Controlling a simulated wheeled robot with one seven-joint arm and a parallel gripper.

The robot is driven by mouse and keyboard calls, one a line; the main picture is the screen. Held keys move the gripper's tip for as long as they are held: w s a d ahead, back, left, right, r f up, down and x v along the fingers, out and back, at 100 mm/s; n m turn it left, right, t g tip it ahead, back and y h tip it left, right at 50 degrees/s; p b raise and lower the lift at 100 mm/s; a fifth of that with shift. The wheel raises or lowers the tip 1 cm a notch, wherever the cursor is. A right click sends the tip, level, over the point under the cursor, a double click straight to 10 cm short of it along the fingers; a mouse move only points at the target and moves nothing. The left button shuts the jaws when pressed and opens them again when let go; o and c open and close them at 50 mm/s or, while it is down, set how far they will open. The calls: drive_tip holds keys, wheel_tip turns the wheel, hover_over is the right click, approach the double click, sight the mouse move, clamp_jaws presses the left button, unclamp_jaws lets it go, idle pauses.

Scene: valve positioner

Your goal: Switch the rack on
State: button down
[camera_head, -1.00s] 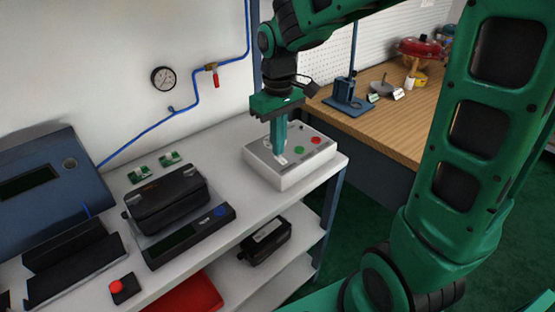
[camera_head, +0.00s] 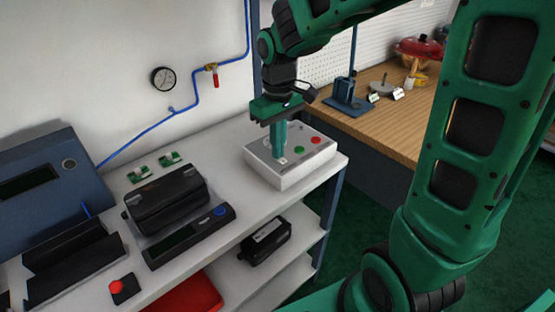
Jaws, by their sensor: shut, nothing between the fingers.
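A white control box (camera_head: 294,173) stands at the right end of the grey bench. Its top carries a green button (camera_head: 299,150), a red button (camera_head: 316,140) and a small dark part (camera_head: 302,129) behind them. My gripper (camera_head: 277,156) is shut and empty, pointing down over the left part of the box top. Its fingertips are at or just above a light plate there; I cannot tell whether they touch. The fingers hide part of the box top.
On the bench (camera_head: 222,149) are a black device on a scale (camera_head: 168,202), green circuit boards (camera_head: 169,159), a blue cabinet (camera_head: 48,185) and a red push-button (camera_head: 117,287). A gauge (camera_head: 163,79) and red-handled valve (camera_head: 213,75) are on the wall. A wooden bench (camera_head: 405,128) stands behind.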

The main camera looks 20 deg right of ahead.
wheel_tip(320, 180, up, 7)
idle(1.1)
idle(0.3)
drive_tip(key=s+d+f+m, duration=0.2)
drive_tip(key=s+d+m, duration=0.3)
drive_tip(key=s+d, duration=0.3)
drive_tip(key=s+d+f+m, duration=0.3)
drive_tip(key=s+d, duration=0.6)
drive_tip(key=s, duration=0.6)
drive_tip(key=shift+s+f+m, duration=0.15)
drive_tip(key=shift+s+m, duration=0.05)
drive_tip(key=shift+m, duration=0.8)
